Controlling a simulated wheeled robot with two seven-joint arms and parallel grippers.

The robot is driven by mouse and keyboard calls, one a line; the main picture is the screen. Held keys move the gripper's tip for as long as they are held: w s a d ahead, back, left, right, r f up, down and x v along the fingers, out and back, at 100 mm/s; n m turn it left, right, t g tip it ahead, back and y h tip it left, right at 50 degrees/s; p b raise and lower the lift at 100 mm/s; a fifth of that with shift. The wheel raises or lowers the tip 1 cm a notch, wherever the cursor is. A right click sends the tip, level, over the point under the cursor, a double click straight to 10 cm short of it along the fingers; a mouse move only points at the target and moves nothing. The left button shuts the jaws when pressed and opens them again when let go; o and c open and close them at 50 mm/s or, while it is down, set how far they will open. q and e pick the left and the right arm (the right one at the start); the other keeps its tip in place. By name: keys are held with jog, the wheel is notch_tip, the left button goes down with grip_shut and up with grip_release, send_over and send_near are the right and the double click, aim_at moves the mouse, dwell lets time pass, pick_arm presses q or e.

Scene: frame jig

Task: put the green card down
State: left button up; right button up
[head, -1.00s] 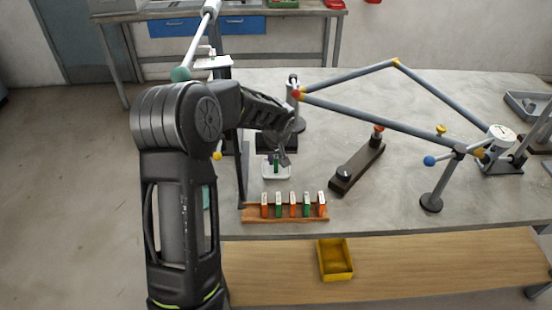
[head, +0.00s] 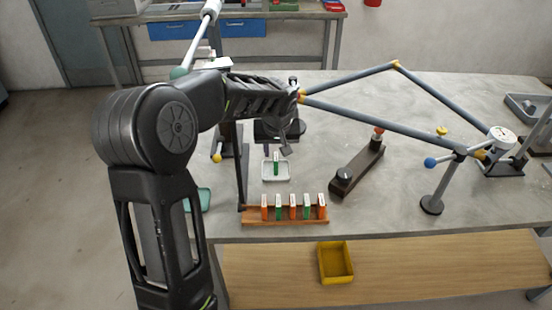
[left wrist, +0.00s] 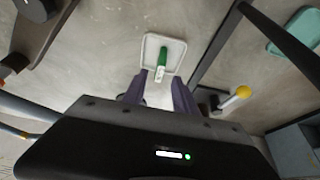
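A green card (head: 276,162) with a white end stands, seemingly upright, in a small white tray (head: 265,178) on the grey bench. The card (left wrist: 162,60) and the tray (left wrist: 178,46) also show in the left wrist view. My left gripper (head: 284,151) is above and just behind the tray in the head view. In the left wrist view its two fingers (left wrist: 160,95) are spread apart with nothing held between them, and the card lies beyond their tips. My right gripper is in neither view.
A wooden rack (head: 286,221) with several orange and green cards stands in front of the tray. A dark block with a knob (head: 357,170) is to its right. A dark upright post (head: 241,180) stands close on the left. A jointed bar linkage (head: 390,121) spans the bench behind.

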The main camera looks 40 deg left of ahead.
pick_arm(q)
jog(key=v, duration=0.5)
